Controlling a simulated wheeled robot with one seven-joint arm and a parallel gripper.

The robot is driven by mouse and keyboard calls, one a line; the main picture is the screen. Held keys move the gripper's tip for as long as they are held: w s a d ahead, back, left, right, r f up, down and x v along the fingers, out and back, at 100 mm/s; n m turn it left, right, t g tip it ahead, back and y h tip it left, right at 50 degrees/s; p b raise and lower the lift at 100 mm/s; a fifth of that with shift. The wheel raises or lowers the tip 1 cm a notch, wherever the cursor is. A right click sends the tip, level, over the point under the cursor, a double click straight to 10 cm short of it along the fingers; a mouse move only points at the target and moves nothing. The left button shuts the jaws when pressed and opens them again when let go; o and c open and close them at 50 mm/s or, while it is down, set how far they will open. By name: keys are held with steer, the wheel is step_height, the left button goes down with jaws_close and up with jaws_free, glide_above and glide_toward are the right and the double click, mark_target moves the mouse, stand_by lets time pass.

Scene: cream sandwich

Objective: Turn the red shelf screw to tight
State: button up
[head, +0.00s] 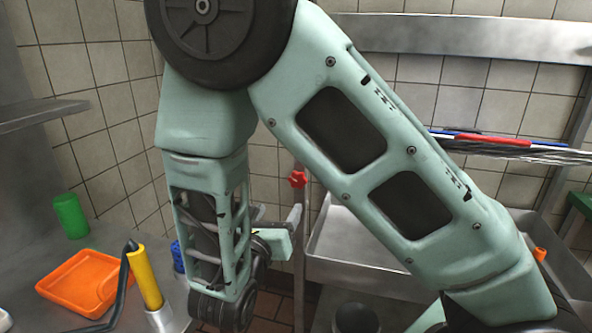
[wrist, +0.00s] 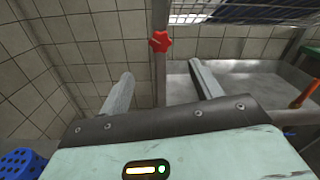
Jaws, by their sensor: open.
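The red shelf screw (head: 298,179) is a small star-shaped knob on an upright metal post, seen in the middle of the head view. It also shows near the top middle of the wrist view (wrist: 159,41). My gripper (wrist: 160,82) is open and empty, its two fingers apart. In the wrist picture the knob appears above and between the fingertips, with no finger touching it. In the head view my gripper (head: 294,218) is just below the knob, partly hidden by my own arm. The knob's tightness cannot be told.
An orange tray (head: 82,284), a green cup (head: 70,216) and a yellow cylinder (head: 145,276) are on the left metal counter. A blue perforated holder (wrist: 22,165) is at lower left in the wrist view. A metal sink (head: 345,243) stands right of the post.

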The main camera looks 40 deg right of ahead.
mark_target(297, 182)
steer(key=p+x, duration=0.2)
steer(key=x, duration=1.5)
steer(key=shift+w+d, duration=0.15)
steer(key=shift+d, duration=0.05)
steer(key=c, duration=1)
steer(key=shift+o, duration=0.2)
steer(key=shift+f, duration=0.1)
